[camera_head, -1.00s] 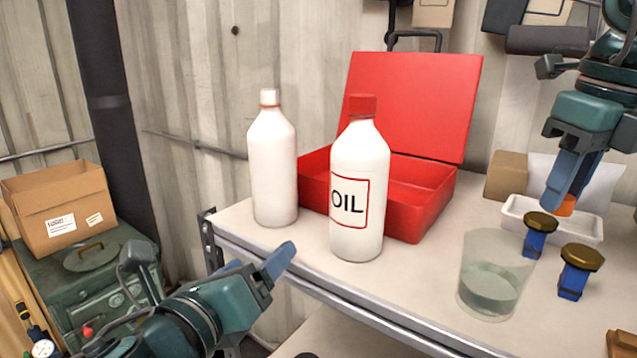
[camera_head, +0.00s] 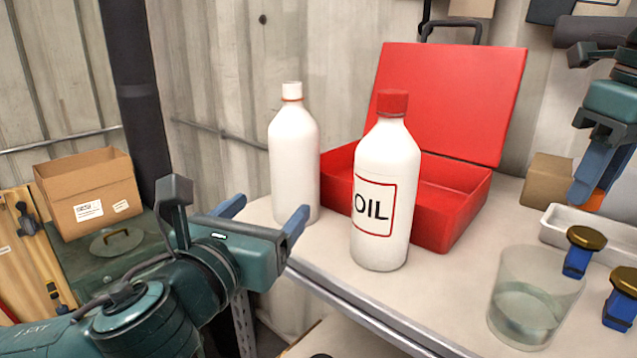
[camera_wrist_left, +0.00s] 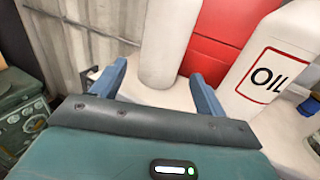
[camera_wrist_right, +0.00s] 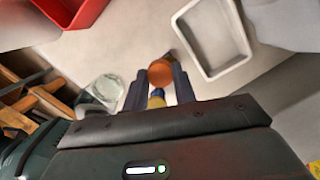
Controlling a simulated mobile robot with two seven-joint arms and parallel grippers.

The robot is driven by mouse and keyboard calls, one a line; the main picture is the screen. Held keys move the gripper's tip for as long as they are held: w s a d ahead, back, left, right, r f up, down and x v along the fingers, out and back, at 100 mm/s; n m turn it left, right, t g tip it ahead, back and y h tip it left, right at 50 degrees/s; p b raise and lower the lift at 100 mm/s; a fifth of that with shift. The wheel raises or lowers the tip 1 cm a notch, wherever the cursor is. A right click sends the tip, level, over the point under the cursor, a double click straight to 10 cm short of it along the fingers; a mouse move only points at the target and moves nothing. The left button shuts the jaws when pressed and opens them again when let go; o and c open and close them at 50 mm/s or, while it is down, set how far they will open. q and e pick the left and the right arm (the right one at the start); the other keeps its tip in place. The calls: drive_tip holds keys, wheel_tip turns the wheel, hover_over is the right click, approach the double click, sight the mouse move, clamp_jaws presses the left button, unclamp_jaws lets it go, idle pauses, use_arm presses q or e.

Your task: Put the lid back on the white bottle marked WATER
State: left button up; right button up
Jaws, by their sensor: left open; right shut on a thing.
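A white bottle (camera_head: 293,160) with a white top and a thin red ring at its neck stands at the back left of the bench; no marking shows on its visible side. A second white bottle (camera_head: 385,235), marked OIL with a red cap, stands right of it. My left gripper (camera_head: 263,214) is open and empty, in front of the unmarked bottle. In the left wrist view this bottle (camera_wrist_left: 167,45) appears ahead, between the open fingers. My right gripper (camera_head: 592,196) is shut on an orange round piece (camera_wrist_right: 161,72) above the bench's right side. No WATER marking is visible.
An open red case (camera_head: 455,215) stands behind the bottles. On the right are a clear beaker of liquid (camera_head: 530,305), a white tray (camera_head: 560,228) and two blue pieces with brass tops (camera_head: 580,255). A cardboard box (camera_head: 90,195) stands left, off the bench.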

sight(285, 126)
use_arm(q)
drive_tip(key=x, duration=0.4)
drive_tip(key=shift+w, duration=0.1)
use_arm(e)
drive_tip(key=shift+r, duration=0.4)
use_arm(q)
drive_tip(key=shift+d+f+p+x, duration=0.15)
drive_tip(key=shift+p+x, duration=0.3)
drive_tip(key=shift+x, duration=0.85)
drive_tip(key=shift+d+f+p+x, duration=0.1)
drive_tip(key=shift+p+x, duration=0.35)
drive_tip(key=shift+x, duration=0.85)
use_arm(e)
drive_tip(key=shift+r, duration=0.65)
use_arm(q)
drive_tip(key=shift+a, duration=0.1)
drive_tip(key=c, duration=0.9)
wheel_tip(285, 126, up, 10)
drive_tip(key=shift+r, duration=0.1)
